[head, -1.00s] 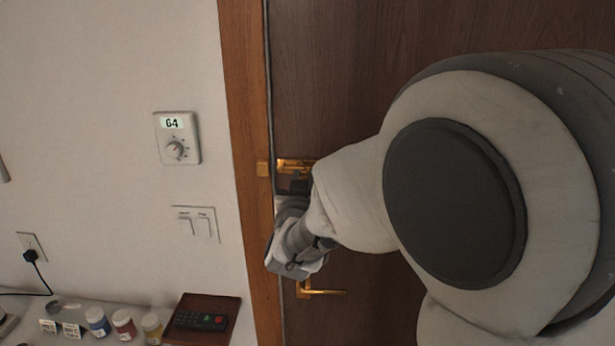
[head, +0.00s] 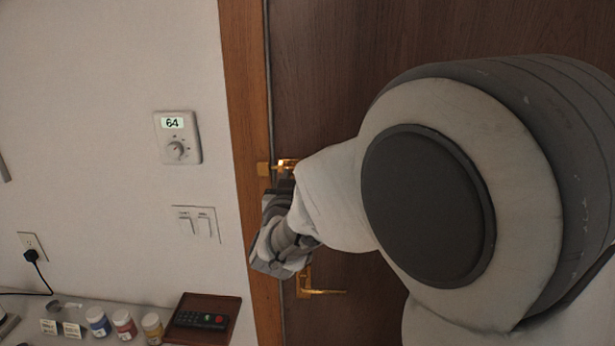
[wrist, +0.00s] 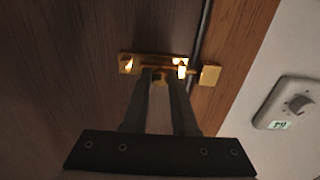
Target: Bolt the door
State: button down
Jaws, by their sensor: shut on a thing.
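A brass slide bolt (head: 288,163) is mounted on the brown door (head: 330,60), close to its left edge. Its brass keeper (head: 263,169) is on the wooden door frame. In the wrist view the bolt (wrist: 128,63) lies left of the keeper (wrist: 209,75). My gripper (wrist: 160,76) is shut on the bolt's small knob, which is mostly hidden between the fingertips. The bar seems to reach toward the keeper, but I cannot tell whether its end is inside. In the head view my gripper (head: 284,186) is largely covered by my arm.
A brass door handle (head: 320,291) is below the bolt. Left of the frame, the wall has a thermostat (head: 178,138) and light switches (head: 195,222). A shelf below holds several jars and a tray (head: 232,310) with a remote (head: 200,320).

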jog(key=shift+a, duration=0.65)
jog(key=c, duration=0.7)
grip_release()
jog(key=shift+a, duration=0.1)
jog(key=s+b, duration=0.1)
jog(key=s, duration=0.7)
jog(key=s+b, duration=0.1)
jog(key=s, duration=0.8)
jog(key=shift+s+a+b, duration=0.2)
jog(key=shift+s+b, duration=0.05)
jog(key=shift+b, duration=0.05)
jog(key=shift+w, duration=0.1)
